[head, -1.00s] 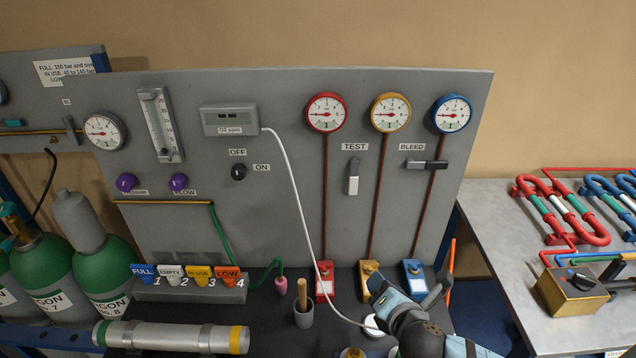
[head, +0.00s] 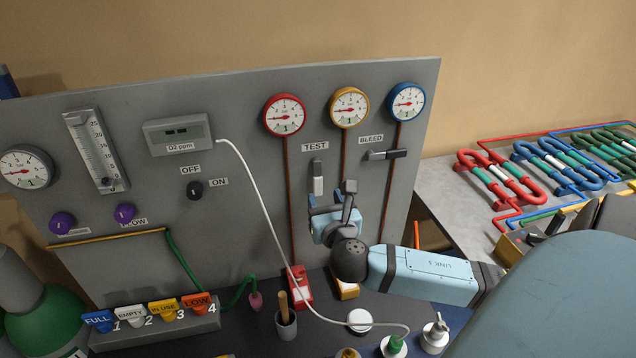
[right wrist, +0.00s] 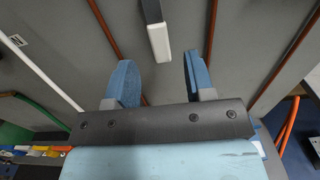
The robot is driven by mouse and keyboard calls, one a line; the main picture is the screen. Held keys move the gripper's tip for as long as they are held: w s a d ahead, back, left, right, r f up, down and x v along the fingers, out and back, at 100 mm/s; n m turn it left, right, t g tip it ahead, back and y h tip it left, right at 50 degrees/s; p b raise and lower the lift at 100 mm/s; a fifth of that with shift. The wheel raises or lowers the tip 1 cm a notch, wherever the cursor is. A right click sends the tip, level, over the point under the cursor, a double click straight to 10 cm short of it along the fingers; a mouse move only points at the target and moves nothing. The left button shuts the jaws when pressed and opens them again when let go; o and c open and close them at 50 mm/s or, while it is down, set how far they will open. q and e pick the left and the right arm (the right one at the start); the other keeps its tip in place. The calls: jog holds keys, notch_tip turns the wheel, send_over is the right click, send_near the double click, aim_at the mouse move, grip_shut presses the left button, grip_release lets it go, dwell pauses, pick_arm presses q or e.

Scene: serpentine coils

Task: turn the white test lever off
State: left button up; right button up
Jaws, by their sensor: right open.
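The white test lever (head: 318,185) is on the grey panel below the TEST label (head: 315,147). Its dark bar is upright, with the white end pointing down. My right gripper (head: 335,208) is just below and slightly right of the lever in the head view. In the right wrist view the open blue fingers (right wrist: 157,75) point at the panel. The white lever end (right wrist: 159,43) shows ahead, between the lines of the two fingertips, with no clear contact. My left gripper is not in view.
The bleed lever (head: 386,155) sits sideways to the right. Red (head: 284,115), yellow (head: 349,107) and blue (head: 405,102) gauges are above. A white cable (head: 262,205) runs down the panel at left. A cup with a stick (head: 286,325) stands below.

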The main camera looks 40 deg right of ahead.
aim_at(318, 186)
jog(key=x, duration=0.5)
jog(key=shift+w+d+p, duration=0.1)
jog(key=shift+w+p, duration=0.1)
jog(key=shift+p, duration=0.15)
grip_shut()
